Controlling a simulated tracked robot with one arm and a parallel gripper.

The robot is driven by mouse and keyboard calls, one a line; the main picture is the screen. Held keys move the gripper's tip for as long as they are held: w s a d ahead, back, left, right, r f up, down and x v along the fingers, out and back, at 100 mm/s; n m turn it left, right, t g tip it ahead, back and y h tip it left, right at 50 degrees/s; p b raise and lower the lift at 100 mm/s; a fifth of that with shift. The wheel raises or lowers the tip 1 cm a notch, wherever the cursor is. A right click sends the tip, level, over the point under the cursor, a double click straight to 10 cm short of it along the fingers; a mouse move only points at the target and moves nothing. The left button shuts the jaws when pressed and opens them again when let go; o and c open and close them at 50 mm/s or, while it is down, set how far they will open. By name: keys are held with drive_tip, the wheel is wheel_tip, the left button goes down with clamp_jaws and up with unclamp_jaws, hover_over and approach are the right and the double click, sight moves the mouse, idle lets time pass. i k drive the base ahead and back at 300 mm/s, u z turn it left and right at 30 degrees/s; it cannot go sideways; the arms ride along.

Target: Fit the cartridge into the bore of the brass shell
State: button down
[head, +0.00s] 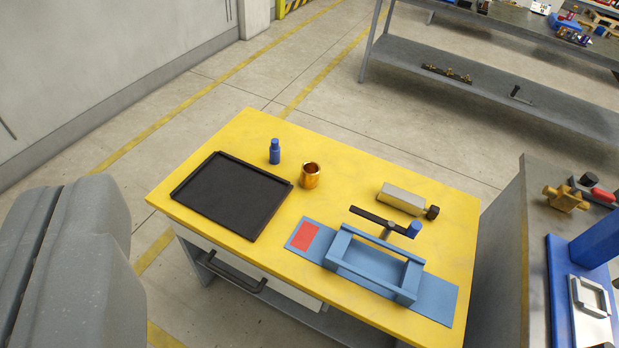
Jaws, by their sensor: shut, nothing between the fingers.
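The brass shell (310,177) is a short, shiny, gold-coloured cup standing upright on the yellow table, its open bore facing up. A small blue stepped cylinder (275,153), which looks like the cartridge, stands upright behind and to the left of the shell, apart from it. The bore's inside is too small to see well. My gripper does not show in the head view.
A black tray (216,228) lies left of the shell on the yellow table (340,155). A blue fixture (440,297) with a frame and a dark lever (370,214) is at the front right. A grey block (401,198) with a dark knob lies behind it. A grey bench stands right.

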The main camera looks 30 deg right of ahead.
sight(311, 172)
drive_tip(key=z, duration=0.05)
drive_tip(key=k, duration=1.05)
drive_tip(key=u, duration=0.55)
drive_tip(key=i, duration=2.55)
drive_tip(key=z, duration=1.15)
drive_tip(key=i, duration=0.8)
drive_tip(key=z, duration=0.55)
drive_tip(key=k, duration=0.75)
